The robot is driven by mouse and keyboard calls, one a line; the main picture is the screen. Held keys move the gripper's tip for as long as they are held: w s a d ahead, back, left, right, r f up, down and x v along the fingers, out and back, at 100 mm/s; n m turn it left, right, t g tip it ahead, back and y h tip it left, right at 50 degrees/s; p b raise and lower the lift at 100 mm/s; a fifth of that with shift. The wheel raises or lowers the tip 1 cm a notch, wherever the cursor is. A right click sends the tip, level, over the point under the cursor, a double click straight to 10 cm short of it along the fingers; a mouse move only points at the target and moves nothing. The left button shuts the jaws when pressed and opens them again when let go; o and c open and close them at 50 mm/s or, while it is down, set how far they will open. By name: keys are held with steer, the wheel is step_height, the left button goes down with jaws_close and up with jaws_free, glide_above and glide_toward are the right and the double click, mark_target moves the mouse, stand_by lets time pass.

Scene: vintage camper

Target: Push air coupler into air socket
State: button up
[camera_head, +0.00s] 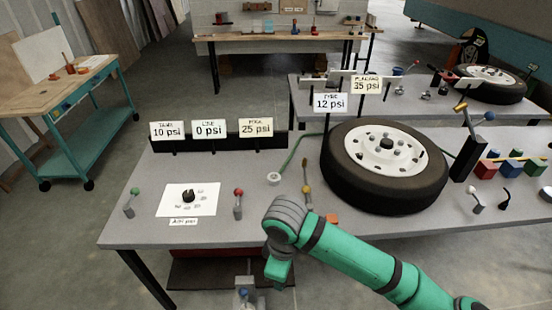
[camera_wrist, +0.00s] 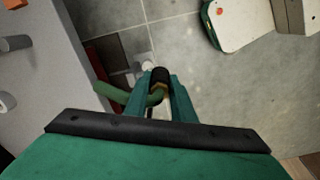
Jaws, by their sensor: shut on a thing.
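My gripper (camera_wrist: 162,92) is shut on the air coupler, which shows as a black tip (camera_wrist: 160,76) with a brass-coloured part below it. A green hose (camera_wrist: 112,93) runs to it from the left. In the head view my gripper (camera_head: 278,272) is low at the table's front edge, pointing down, and the coupler is hidden there. A small grey block (camera_head: 243,284) with a blue part stands low, left of the gripper. Grey blocks (camera_wrist: 122,80) also show beyond the coupler in the wrist view. I cannot tell for sure which part is the air socket. The coupler's tip appears apart from them.
The grey table (camera_head: 240,222) bears a tyre (camera_head: 340,185), several small levers and psi signs. A red part (camera_head: 205,252) sits beneath its front edge, above a dark mat. The table's edge is close to my gripper.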

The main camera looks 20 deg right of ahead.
steer(key=w+a+f+m, duration=1)
steer(key=w+a+f, duration=0.2)
steer(key=a+f, duration=0.3)
steer(key=shift+w+a+f, duration=0.15)
steer(key=shift+a+f, duration=0.2)
steer(key=shift+f, duration=0.35)
